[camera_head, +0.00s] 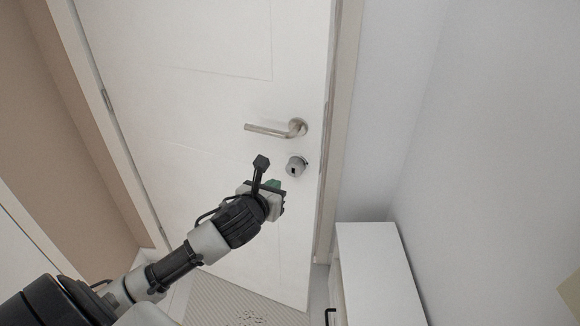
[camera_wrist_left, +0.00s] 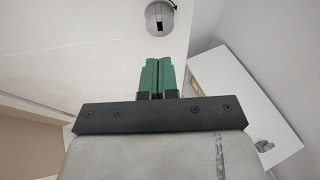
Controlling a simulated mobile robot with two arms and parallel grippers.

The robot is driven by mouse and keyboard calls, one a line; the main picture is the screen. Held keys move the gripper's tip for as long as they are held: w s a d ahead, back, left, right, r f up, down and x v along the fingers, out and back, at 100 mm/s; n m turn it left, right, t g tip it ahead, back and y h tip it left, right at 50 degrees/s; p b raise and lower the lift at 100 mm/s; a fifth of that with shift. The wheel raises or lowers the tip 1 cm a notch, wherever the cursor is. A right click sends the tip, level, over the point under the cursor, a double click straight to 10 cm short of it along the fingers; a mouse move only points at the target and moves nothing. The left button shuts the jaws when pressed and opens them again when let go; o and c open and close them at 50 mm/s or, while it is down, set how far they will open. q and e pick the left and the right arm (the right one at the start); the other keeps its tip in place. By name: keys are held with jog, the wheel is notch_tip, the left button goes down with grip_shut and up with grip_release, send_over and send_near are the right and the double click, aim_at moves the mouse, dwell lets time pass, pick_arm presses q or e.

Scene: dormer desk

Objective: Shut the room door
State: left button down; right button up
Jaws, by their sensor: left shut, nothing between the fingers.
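The white room door (camera_head: 200,110) fills the middle of the head view, with hinges on its left side. A metal lever handle (camera_head: 272,130) and a round lock (camera_head: 296,166) sit near its right edge. The door's lower right corner reaches below the foot of the door frame, so it looks ajar; the exact gap is hard to tell. My left gripper (camera_head: 274,184) is in front of the door, below and left of the lock. In the left wrist view its green fingers (camera_wrist_left: 157,76) are together and empty, pointing toward the lock (camera_wrist_left: 161,17). Contact with the door cannot be told. My right gripper is out of view.
A white cabinet (camera_head: 375,265) stands right of the door, by the pale wall (camera_head: 480,170). The door frame (camera_head: 343,100) runs along the door's right side. A patterned mat (camera_head: 225,298) lies on the floor below the door.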

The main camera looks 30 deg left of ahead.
aim_at(294, 166)
pick_arm(q)
jog(key=x, duration=0.7)
jog(key=r+x, duration=0.1)
jog(key=x, duration=0.2)
jog(key=shift+w+p, duration=0.35)
jog(key=shift+p, duration=0.05)
